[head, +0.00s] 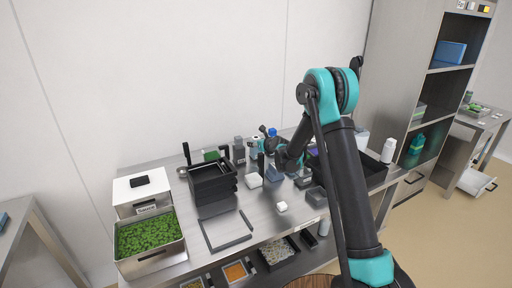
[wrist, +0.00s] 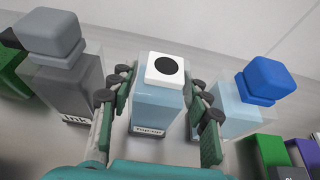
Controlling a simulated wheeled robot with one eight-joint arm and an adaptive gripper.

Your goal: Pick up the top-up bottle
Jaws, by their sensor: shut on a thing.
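In the head view my gripper (head: 268,148) is at the back of the steel table, and the held bottle is hard to make out there. A grey bottle marked "Ink" (wrist: 72,85) stands to the left, and a pale blue bottle with a blue cap (wrist: 245,105) to the right.
Black stacked trays (head: 212,182) stand left of my gripper. A steel bin of green leaves (head: 150,240) is at the table's left end. A black frame (head: 228,242) lies at the front. A white bottle (head: 388,150) stands at the right. The bottles beside my fingers are close.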

